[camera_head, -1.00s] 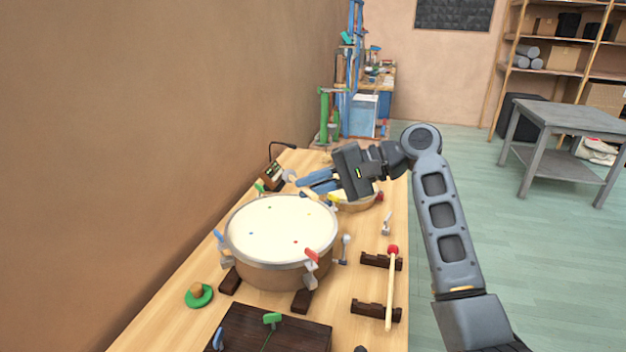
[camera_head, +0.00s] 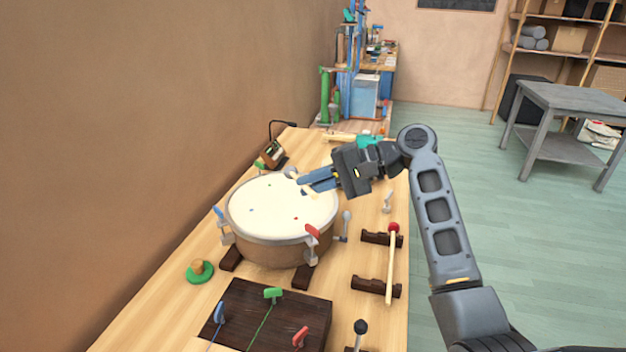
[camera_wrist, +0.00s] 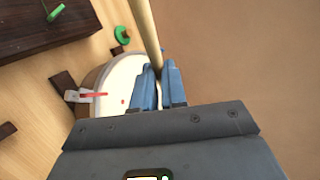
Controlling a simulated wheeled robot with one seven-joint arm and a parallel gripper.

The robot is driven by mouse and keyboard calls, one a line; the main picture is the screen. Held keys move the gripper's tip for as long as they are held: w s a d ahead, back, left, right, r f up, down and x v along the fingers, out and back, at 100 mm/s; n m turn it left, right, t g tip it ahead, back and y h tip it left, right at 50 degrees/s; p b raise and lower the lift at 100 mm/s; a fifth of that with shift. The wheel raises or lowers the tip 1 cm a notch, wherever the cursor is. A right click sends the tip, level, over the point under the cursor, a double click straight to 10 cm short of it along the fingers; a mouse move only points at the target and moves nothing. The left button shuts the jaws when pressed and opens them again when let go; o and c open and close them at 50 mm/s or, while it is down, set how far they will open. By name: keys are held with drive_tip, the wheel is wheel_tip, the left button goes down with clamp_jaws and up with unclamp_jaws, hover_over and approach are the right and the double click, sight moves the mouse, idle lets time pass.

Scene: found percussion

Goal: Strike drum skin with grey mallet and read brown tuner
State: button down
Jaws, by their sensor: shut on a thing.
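The drum (camera_head: 280,247) stands on dark feet on the bench, its pale skin (camera_head: 270,200) facing up with small coloured dots. My gripper (camera_head: 303,183) is over the far right part of the skin. In the wrist view its blue fingers (camera_wrist: 159,88) are shut on a pale wooden mallet handle (camera_wrist: 143,25), which runs out of the top of the picture. A small grey shape (camera_head: 291,172) shows just beyond the fingertips; I cannot tell surely whether it is the mallet's head. The brown tuner (camera_head: 272,152) stands behind the drum; its reading is too small to make out.
A red-headed mallet (camera_head: 390,265) lies across dark rests at right. A dark board (camera_head: 245,318) with coloured pegs is in front. A green disc with a brown knob (camera_head: 199,271) is at left. Coloured clamps (camera_head: 312,232) stick up around the drum rim. The wall borders the bench at left.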

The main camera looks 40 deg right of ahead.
drive_tip(key=shift+m+g, duration=0.6)
drive_tip(key=f, duration=0.1)
drive_tip(key=w+f, duration=0.1)
drive_tip(key=f, duration=0.3)
drive_tip(key=shift+w+d, duration=0.2)
drive_tip(key=shift+w, duration=0.05)
wheel_tip(320, 180, up, 6)
drive_tip(key=p, duration=0.3)
drive_tip(key=shift+p, duration=0.3)
drive_tip(key=shift+r, duration=0.1)
idle(1.2)
